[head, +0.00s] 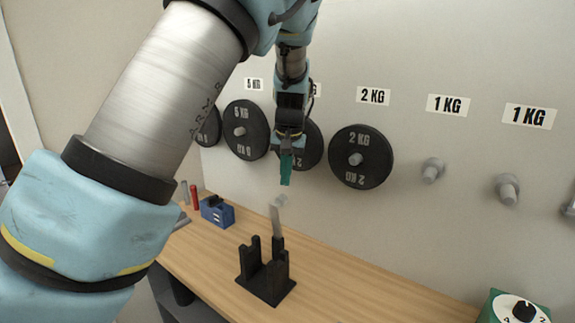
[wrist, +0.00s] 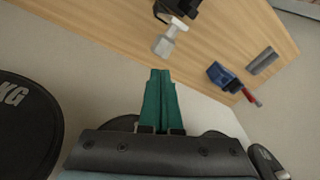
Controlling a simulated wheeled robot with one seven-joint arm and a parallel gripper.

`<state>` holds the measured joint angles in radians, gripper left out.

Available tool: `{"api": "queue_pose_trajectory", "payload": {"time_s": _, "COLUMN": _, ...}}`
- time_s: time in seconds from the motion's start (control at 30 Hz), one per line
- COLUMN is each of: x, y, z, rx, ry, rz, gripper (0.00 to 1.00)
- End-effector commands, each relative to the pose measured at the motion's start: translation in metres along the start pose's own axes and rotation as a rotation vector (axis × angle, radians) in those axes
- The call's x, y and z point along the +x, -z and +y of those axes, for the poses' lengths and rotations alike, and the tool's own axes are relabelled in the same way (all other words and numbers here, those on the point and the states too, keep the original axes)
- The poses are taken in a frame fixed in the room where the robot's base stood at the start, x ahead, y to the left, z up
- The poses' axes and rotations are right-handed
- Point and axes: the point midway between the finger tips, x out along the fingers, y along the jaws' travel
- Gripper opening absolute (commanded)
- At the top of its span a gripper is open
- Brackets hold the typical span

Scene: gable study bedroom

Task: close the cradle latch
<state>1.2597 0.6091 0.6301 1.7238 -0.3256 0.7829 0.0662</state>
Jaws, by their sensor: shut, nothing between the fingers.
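The black cradle (head: 264,285) stands on the wooden bench, with upright posts. A grey latch arm (head: 277,222) rises almost straight up from its back post and ends in a pale tip (head: 281,200). My gripper (head: 286,184) is shut and empty, its green fingers pointing down above the latch tip, apart from it. In the wrist view the shut fingers (wrist: 160,72) point toward the pale latch end (wrist: 163,46), with a gap between. Part of the black cradle (wrist: 180,8) shows at the top edge there; the rest is cut off.
Black weight plates (head: 361,156) hang on wall pegs close behind my gripper; two pegs (head: 432,170) to the right are bare. A blue device (head: 217,210) and a red cylinder (head: 194,197) stand at the bench's left. A green dial box (head: 497,301) is at lower right. Bench right of the cradle is clear.

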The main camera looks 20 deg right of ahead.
Motion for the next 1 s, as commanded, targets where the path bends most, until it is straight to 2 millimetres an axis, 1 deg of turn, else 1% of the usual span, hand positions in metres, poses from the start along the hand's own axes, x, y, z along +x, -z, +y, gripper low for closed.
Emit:
{"api": "queue_pose_trajectory", "payload": {"time_s": 0.03, "x": 0.008, "y": 0.0, "z": -0.001, "rx": -0.001, "ry": 0.002, "rz": -0.004, "gripper": 0.0}}
{"api": "queue_pose_trajectory", "payload": {"time_s": 0.13, "x": 0.024, "y": 0.0, "z": -0.002, "rx": -0.001, "ry": 0.002, "rz": -0.003, "gripper": 0.0}}
{"api": "queue_pose_trajectory", "payload": {"time_s": 0.3, "x": 0.041, "y": 0.0, "z": 0.0, "rx": 0.0, "ry": 0.0, "rz": -0.001, "gripper": 0.0}}
{"api": "queue_pose_trajectory", "payload": {"time_s": 0.43, "x": 0.046, "y": 0.0, "z": 0.0, "rx": 0.0, "ry": 0.0, "rz": 0.001, "gripper": 0.0}}
{"api": "queue_pose_trajectory", "payload": {"time_s": 0.8, "x": 0.047, "y": 0.001, "z": -0.001, "rx": -0.001, "ry": -0.002, "rz": 0.003, "gripper": 0.0}}
{"api": "queue_pose_trajectory", "payload": {"time_s": 1.0, "x": 0.05, "y": 0.006, "z": -0.005, "rx": -0.008, "ry": -0.016, "rz": 0.032, "gripper": 0.0}}
